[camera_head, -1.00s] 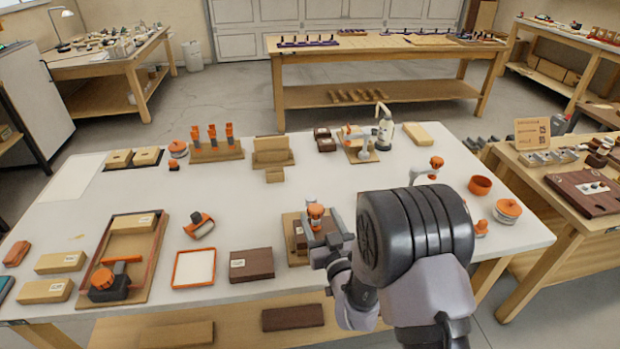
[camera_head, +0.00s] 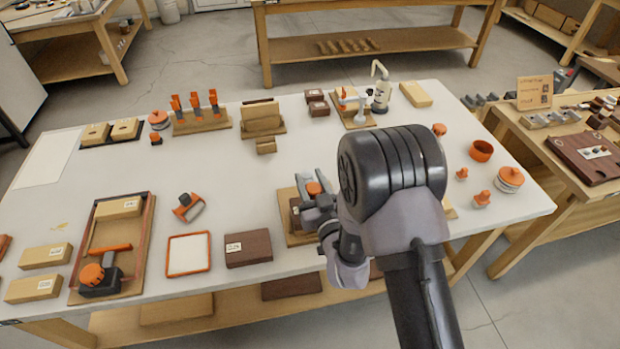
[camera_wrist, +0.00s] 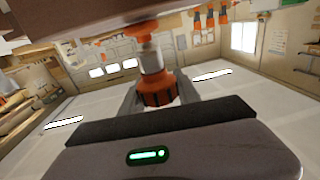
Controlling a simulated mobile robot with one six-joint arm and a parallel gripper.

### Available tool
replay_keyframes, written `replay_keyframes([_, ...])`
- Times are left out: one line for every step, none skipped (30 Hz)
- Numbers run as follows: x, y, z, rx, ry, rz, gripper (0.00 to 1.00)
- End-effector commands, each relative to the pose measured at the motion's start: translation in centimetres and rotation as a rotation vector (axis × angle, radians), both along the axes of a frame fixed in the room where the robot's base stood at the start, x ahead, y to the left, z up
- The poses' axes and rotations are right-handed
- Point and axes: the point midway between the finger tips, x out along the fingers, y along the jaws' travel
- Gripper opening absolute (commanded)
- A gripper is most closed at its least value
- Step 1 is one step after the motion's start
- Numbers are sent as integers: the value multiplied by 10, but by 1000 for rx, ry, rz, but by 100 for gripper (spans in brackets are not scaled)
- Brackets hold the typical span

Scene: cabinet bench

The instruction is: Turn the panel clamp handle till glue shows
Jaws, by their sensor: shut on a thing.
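The panel clamp's orange handle (camera_head: 314,188) stands above a small wooden board (camera_head: 288,199) near the middle front of the bench. My gripper (camera_head: 320,203) is at the handle, and its jaws are shut on it. In the wrist view the ribbed orange handle (camera_wrist: 158,88) sits between my two grey fingers, with a pale metal shaft (camera_wrist: 150,60) and another orange part beyond it. A dark brown block (camera_head: 295,211) on the board is partly covered by my gripper. I see no glue at the clamp; its joint is largely hidden by my gripper and arm.
A dark brown block (camera_head: 248,248) and a white orange-rimmed tray (camera_head: 188,254) lie left of the clamp. Orange-lidded jars (camera_head: 509,179) are at the right. Bare bench top lies behind the clamp.

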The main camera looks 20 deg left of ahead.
Motion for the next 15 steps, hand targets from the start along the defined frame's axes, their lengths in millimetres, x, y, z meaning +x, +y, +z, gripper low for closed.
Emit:
replay_keyframes([0, 0, 0, 0, 0, 0, 21])
replay_keyframes([0, 0, 0, 0, 0, 0, 15])
replay_keyframes([0, 0, 0, 0, 0, 1, 7])
replay_keyframes([0, 0, 0, 0, 0, 0, 1])
replay_keyframes([0, 0, 0, 0, 0, 0, 0])
replay_keyframes([0, 0, 0, 0, 0, 0, 0])
replay_keyframes([0, 0, 0, 1, -1, -1, 0])
replay_keyframes([0, 0, 0, 1, -1, -3, 0])
replay_keyframes([0, 0, -1, 1, -1, -7, 0])
replay_keyframes([0, 0, -1, 1, -1, -11, 0])
replay_keyframes([0, 0, -1, 1, -1, -16, 0])
replay_keyframes([0, 0, -2, 1, -2, -27, 0])
replay_keyframes([0, 0, -3, 1, -2, -37, 0])
replay_keyframes([0, 0, -3, 2, -2, -48, 0])
replay_keyframes([1, 0, -4, 2, -2, -66, 0])
